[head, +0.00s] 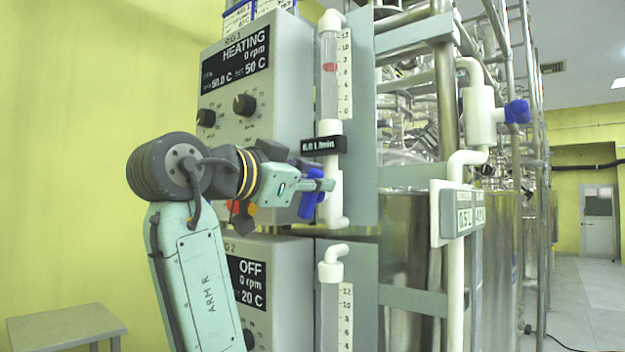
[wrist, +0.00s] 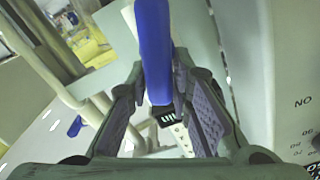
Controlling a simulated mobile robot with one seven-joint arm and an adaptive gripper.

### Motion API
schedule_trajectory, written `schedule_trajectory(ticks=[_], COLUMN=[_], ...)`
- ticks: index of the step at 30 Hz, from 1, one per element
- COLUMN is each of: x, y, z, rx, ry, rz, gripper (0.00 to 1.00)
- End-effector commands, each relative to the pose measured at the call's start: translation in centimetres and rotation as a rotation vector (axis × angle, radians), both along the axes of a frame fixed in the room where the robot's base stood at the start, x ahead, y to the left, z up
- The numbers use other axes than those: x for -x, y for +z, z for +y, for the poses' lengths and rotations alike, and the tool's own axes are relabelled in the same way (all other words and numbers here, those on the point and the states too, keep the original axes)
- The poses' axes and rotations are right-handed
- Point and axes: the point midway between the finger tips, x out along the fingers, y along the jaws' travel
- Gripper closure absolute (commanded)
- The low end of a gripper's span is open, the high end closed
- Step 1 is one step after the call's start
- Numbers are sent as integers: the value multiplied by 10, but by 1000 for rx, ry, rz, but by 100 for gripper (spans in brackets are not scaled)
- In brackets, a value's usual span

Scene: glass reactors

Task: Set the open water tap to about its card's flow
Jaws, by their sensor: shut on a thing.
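My gripper (head: 318,187) is shut on the blue tap lever (head: 308,205) below the upper flow tube (head: 330,95). In the wrist view the blue lever (wrist: 153,50) stands between the two fingers. The fingers hide part of the lever in the head view. The black card (head: 323,146) just above reads 6.0 L/min. The upper tube's red float (head: 330,67) sits a little above mid scale, at around 7; the small numbers are hard to read exactly.
The upper control box (head: 255,85) reads HEATING, and the lower box (head: 262,285) reads OFF. A second flow tube (head: 335,310) stands below. White piping with another blue handle (head: 517,111) and steel vessels (head: 405,260) stand right. A low table (head: 65,325) is bottom left.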

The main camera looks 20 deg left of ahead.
Motion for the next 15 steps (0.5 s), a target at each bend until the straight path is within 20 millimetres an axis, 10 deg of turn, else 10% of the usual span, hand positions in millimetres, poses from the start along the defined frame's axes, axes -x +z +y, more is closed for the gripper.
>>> schedule_trajectory(ticks=[15], x=[2], y=[-3], z=[-6], rx=[-99], ry=[-11], rz=[-28], gripper=[100])
